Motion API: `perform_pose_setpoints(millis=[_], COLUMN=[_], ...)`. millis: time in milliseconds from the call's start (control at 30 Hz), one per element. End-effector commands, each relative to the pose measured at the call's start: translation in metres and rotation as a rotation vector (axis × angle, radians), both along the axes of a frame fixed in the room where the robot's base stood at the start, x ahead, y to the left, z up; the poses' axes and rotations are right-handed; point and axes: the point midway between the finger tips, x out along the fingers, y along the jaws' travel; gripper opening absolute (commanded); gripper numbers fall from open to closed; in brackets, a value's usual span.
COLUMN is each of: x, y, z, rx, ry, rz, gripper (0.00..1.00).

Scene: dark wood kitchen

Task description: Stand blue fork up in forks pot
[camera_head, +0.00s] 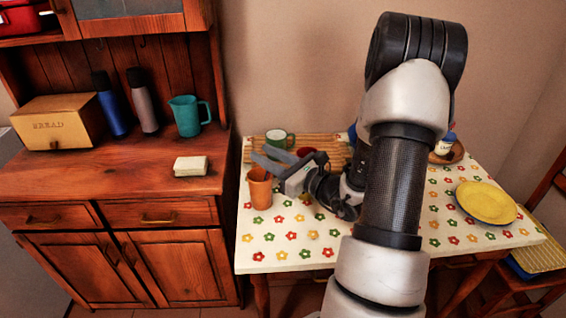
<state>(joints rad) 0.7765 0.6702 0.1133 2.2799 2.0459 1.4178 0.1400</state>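An orange pot (260,193) stands upright near the left edge of the flowered table; it may be the forks pot, but I cannot make out any forks in it. My gripper (259,151) is just above and behind the pot's rim in the picture, its two grey fingers pointing left and apart. I see nothing between the fingers. I cannot make out the blue fork; my arm hides part of the table.
A yellow plate (486,203) is at the right. The cabinet (120,190) stands close on the left. The table's front left (285,245) is clear.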

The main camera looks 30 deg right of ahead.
Motion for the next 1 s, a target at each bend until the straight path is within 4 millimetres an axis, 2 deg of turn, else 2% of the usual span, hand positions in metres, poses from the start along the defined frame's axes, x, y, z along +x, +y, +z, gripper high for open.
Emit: perform_pose_setpoints(millis=[167, 600, 800, 1000], x=[-0.026, -0.123, -0.149, -0.158], y=[-0.012, -0.052, -0.062, -0.065], z=[0.001, 0.000, 0.000, 0.000], rx=[0.001, 0.000, 0.000, 0.000], ry=[0.002, 0.001, 0.000, -0.001], rz=[-0.006, -0.006, -0.003, -0.001], gripper=[0.28, 0.28, 0.28, 0.28])
